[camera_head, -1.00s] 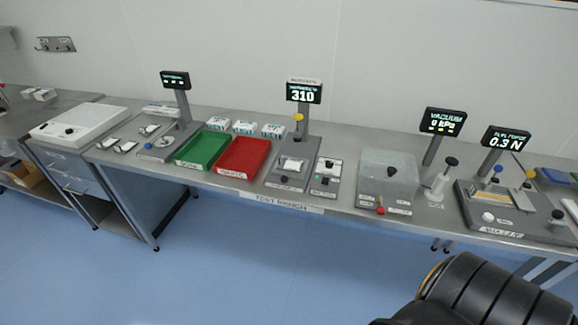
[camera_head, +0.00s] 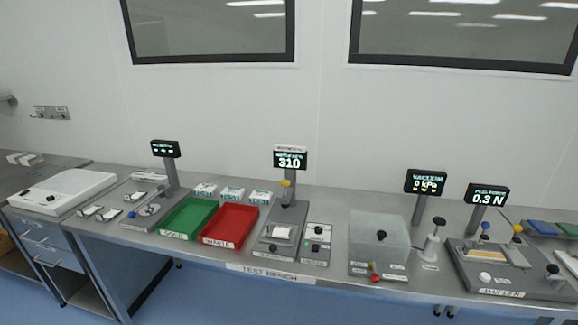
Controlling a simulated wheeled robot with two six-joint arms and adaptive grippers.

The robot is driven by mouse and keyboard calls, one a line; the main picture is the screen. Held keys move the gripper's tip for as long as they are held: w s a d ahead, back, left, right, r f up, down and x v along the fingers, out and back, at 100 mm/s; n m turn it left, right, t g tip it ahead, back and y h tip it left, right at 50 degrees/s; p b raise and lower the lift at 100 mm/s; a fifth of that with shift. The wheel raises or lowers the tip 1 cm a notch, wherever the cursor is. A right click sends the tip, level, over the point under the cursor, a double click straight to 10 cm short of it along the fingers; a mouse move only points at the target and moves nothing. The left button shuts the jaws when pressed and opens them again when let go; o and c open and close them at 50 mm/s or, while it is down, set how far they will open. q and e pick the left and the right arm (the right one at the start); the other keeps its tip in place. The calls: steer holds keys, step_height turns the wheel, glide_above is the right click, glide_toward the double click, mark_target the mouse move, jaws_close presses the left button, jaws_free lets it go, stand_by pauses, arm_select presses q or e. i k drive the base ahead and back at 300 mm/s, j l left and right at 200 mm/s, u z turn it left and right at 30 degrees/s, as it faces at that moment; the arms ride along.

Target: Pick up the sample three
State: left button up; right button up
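Three small white packs with dark print stand in a row behind the trays: a left one (camera_head: 205,189), a middle one (camera_head: 232,194) and a right one (camera_head: 260,197). Their print is too small to read, so I cannot tell which is sample three. Another white sample-like piece (camera_head: 282,232) lies on the grey tester under the display reading 310. Small white pieces (camera_head: 91,211) also lie on the left part of the bench. Neither of my grippers is in view.
A green tray (camera_head: 188,217) and a red tray (camera_head: 230,226) sit mid-bench. A clear vacuum box (camera_head: 378,236) and a peel-force fixture (camera_head: 505,268) stand to the right. Display posts (camera_head: 426,182) rise behind. A white flat device (camera_head: 62,190) is at the left.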

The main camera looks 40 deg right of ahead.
mark_target(281, 232)
steer(key=z, duration=0.65)
steer(key=i+j+z, duration=0.65)
steer(key=j+z, duration=0.15)
steer(key=j, duration=0.2)
steer(key=i+j+z, duration=0.25)
steer(key=j, duration=0.15)
steer(key=k, duration=0.1)
